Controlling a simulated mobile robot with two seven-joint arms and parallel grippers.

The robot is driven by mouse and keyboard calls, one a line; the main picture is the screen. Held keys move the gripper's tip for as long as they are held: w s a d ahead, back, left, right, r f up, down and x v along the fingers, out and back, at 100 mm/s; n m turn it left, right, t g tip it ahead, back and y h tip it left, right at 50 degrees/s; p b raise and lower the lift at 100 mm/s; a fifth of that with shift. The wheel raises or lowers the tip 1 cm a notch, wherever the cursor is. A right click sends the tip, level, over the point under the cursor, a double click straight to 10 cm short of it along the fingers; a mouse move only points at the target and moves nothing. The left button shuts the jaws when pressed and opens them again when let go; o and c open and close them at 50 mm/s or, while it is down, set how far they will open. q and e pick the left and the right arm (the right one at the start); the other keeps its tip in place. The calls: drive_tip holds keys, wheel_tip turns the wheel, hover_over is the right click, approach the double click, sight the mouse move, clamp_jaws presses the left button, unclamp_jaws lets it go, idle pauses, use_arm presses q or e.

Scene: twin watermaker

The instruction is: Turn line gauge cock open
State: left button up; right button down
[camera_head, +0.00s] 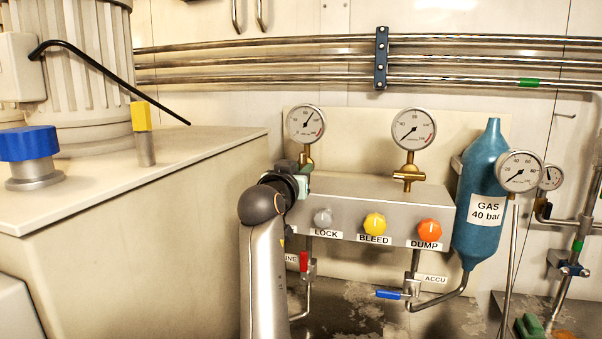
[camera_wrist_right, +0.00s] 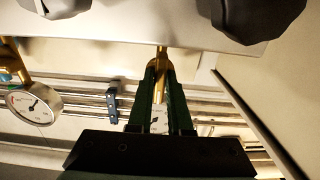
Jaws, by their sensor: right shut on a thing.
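The left gauge (camera_head: 306,124) stands on a brass stem above the grey valve box (camera_head: 375,205). The line gauge cock is at this brass stem (camera_head: 307,152), but its handle is mostly hidden by my gripper. My right gripper (camera_head: 304,168) reaches the stem from the front left and is shut on the cock. In the right wrist view, the dark fingers (camera_wrist_right: 160,75) close around the brass piece (camera_wrist_right: 161,60), with the gauge face (camera_wrist_right: 158,122) showing between them. The cock's angle cannot be told. My left gripper is not in view.
A second gauge (camera_head: 413,129) with a brass cock (camera_head: 408,174) stands to the right. A blue gas bottle (camera_head: 480,195) stands at right; a beige cabinet (camera_head: 150,240) is close on the left.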

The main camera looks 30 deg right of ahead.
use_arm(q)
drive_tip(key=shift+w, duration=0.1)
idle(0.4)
use_arm(e)
drive_tip(key=c, duration=0.8)
unclamp_jaws()
drive_tip(key=shift+c, duration=0.2)
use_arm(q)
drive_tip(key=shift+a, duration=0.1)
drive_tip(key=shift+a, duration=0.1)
